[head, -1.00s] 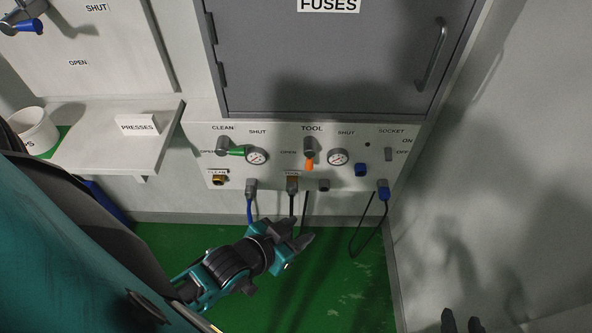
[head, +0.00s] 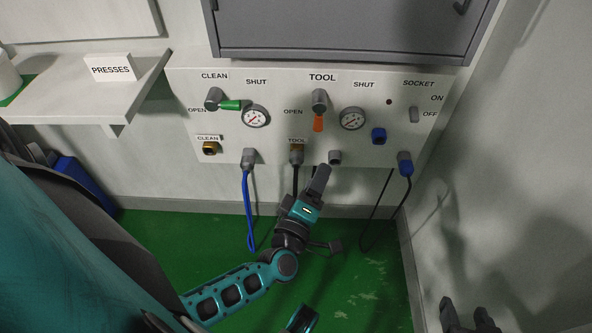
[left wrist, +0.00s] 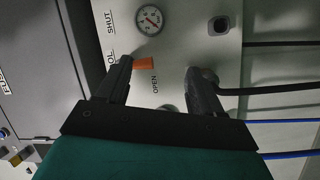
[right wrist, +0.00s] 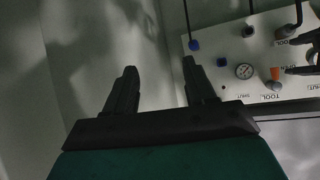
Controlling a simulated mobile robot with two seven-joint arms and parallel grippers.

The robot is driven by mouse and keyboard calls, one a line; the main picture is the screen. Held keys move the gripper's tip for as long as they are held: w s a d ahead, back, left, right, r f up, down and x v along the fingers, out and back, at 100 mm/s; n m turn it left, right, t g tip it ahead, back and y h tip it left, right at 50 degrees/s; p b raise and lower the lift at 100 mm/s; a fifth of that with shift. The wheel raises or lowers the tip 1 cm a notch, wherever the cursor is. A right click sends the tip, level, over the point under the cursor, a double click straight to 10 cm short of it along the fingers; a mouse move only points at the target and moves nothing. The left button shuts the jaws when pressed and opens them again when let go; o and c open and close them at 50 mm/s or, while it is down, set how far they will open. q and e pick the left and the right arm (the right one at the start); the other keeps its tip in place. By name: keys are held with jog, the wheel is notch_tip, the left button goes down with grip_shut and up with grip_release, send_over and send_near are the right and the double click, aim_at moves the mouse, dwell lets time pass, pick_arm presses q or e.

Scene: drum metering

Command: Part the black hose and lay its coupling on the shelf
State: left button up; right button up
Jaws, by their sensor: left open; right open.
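The black hose (head: 295,180) hangs from its coupling (head: 296,156) at the TOOL port on the panel (head: 275,135). It runs off to the right in the left wrist view (left wrist: 270,90), where a finger hides its top end. My left gripper (head: 330,207) is open and empty, close in front of the panel beside the hose; whether it touches the hose I cannot tell. My right gripper (head: 470,316) is open and empty at the bottom right, away from the panel. The shelf (head: 133,92) is at the left. The orange TOOL handle (head: 318,123) points down.
A blue hose (head: 247,205) hangs from a coupling to the left of the black one. A grey stub (head: 335,157) and a blue socket plug (head: 405,163) with a dark cord are to the right. The shelf bears a PRESSES sign (head: 110,68) and a white tub (head: 7,75).

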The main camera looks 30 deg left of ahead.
aim_at(296, 167)
pick_arm(q)
jog(key=a+f+n+g+y+b, duration=0.2)
jog(key=a+f+n+y+b, duration=0.2)
jog(key=f+n, duration=0.4)
jog(key=shift+w+a+f+g+y, duration=0.15)
jog(key=shift+a+g+y, duration=0.25)
jog(key=shift+a+y, duration=0.5)
jog(key=shift+d, duration=0.15)
jog(key=b+x, duration=0.1)
jog(key=x, duration=0.6)
jog(key=shift+w, duration=0.25)
jog(key=shift+x, duration=0.8)
